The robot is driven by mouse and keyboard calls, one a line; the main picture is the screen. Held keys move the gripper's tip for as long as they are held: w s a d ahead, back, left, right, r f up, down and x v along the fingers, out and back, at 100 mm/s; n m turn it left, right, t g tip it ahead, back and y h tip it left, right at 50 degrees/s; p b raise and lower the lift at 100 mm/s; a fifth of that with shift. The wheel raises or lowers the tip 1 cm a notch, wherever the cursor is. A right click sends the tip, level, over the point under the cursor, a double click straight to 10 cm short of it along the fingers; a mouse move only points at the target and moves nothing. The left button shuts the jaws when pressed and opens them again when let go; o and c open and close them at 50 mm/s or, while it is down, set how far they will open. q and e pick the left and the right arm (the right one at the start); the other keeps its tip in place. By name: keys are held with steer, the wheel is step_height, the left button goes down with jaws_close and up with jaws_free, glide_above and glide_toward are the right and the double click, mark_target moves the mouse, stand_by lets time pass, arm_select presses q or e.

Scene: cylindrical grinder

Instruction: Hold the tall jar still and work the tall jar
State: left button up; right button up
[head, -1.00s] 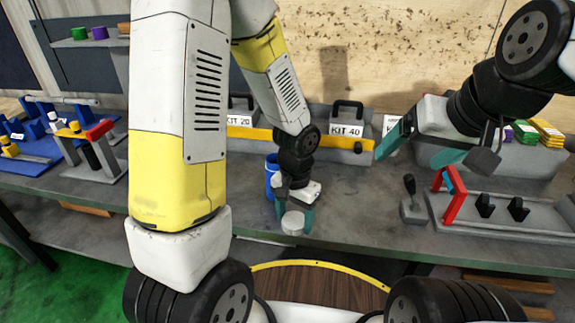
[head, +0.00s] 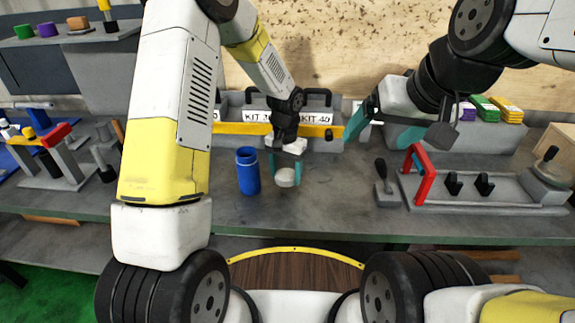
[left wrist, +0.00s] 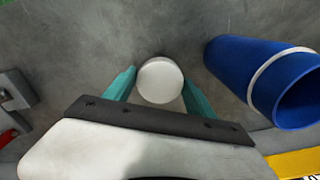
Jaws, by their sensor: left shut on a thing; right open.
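The tall jar shows as a round white top (head: 285,177) just right of the blue cup in the head view. In the left wrist view its white top (left wrist: 160,80) lies between the teal fingers. My left gripper (head: 286,181) is shut on the jar from above. The jar's lower body is mostly hidden, and I cannot tell whether it touches the bench. My right gripper (head: 390,130) is open and empty, its teal fingers spread wide, behind the red-handled fixture and right of the jar.
A blue cup (head: 248,175) stands close to the left of the jar. Grey kit boxes (head: 322,133) line the back. A red-handled fixture (head: 424,178) and a black lever (head: 381,172) stand to the right. Bare bench (head: 335,190) lies between the jar and lever.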

arm_select(q)
steer(key=shift+f, duration=1.8)
steer(key=shift+f, duration=0.15)
steer(key=o, duration=1.6)
step_height(320, 180, up, 12)
steer(key=shift+r, duration=0.15)
step_height(320, 180, up, 10)
steer(key=n+t, duration=0.1)
steer(key=t, duration=0.1)
glide_above(286, 174)
steer(key=s+a, duration=0.5)
steer(key=s+a+r+n+t, duration=0.1)
steer(key=s+a+r, duration=0.1)
steer(key=s, duration=0.3)
steer(key=s+a+r+n+t+h, duration=0.1)
steer(key=s+a+r, duration=0.1)
steer(key=s+r, duration=0.2)
steer(key=s+a+r+n+t+h, duration=0.1)
steer(key=s+r, duration=0.3)
steer(key=s, duration=0.4)
steer(key=shift+s+a+t, duration=0.25)
steer(key=shift+a+t, duration=0.35)
